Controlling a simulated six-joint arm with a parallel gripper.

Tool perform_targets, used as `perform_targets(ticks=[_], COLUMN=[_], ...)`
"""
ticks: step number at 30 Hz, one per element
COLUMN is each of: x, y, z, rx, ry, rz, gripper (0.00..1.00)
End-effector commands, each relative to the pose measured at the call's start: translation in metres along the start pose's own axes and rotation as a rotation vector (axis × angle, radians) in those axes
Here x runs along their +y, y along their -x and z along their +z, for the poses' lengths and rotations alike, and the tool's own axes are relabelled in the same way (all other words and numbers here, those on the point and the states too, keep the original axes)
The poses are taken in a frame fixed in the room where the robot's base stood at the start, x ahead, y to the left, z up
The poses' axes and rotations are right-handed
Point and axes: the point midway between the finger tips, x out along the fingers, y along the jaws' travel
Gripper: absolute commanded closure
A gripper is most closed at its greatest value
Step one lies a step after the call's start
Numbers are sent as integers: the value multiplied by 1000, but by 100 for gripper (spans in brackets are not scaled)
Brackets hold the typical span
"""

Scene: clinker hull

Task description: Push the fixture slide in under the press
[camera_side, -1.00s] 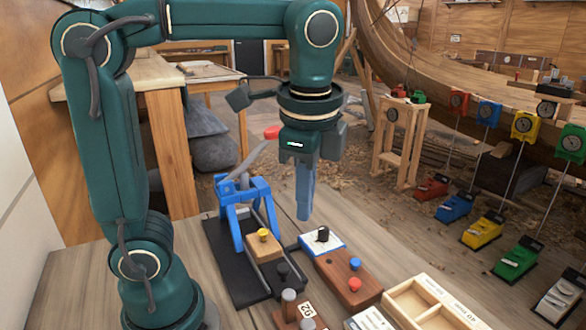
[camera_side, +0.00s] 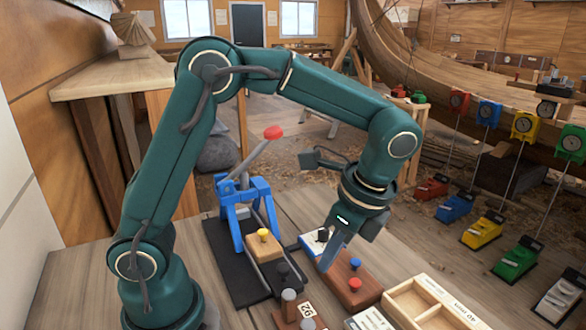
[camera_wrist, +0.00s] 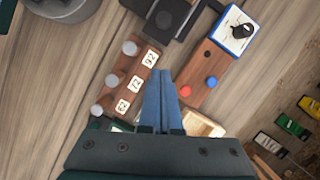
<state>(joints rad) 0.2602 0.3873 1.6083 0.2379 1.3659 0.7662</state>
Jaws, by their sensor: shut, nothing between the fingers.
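The blue press (camera_side: 238,212) stands on a black base, its lever with a red knob (camera_side: 273,132) raised. The fixture slide, a wooden block (camera_side: 263,248) with a yellow knob, sits in front of the press on a black track, with a black knob (camera_side: 282,270) at its near end. Part of the black slide end (camera_wrist: 172,15) shows at the top of the wrist view. My gripper (camera_side: 325,267) is shut and empty, tilted, to the right of the slide and apart from it. In the wrist view its fingertips (camera_wrist: 160,73) point toward the slide end.
A wooden block with red and blue buttons (camera_side: 352,285) lies close by my fingertips. It adjoins a blue-edged panel with a black switch (camera_side: 318,240). A numbered peg block (camera_wrist: 130,80) is left of the fingers. A wooden tray (camera_side: 425,305) stands at the front right.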

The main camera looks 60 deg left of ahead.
Motion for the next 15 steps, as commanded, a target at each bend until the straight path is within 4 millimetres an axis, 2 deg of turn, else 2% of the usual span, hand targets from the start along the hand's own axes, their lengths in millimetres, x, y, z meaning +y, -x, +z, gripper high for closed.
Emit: perform_targets(ticks=[7, 15], x=[1, 0], y=[-49, -62], z=[1, 29], rx=[-5, 1], ry=[0, 4], rz=[6, -2], gripper=[100, 100])
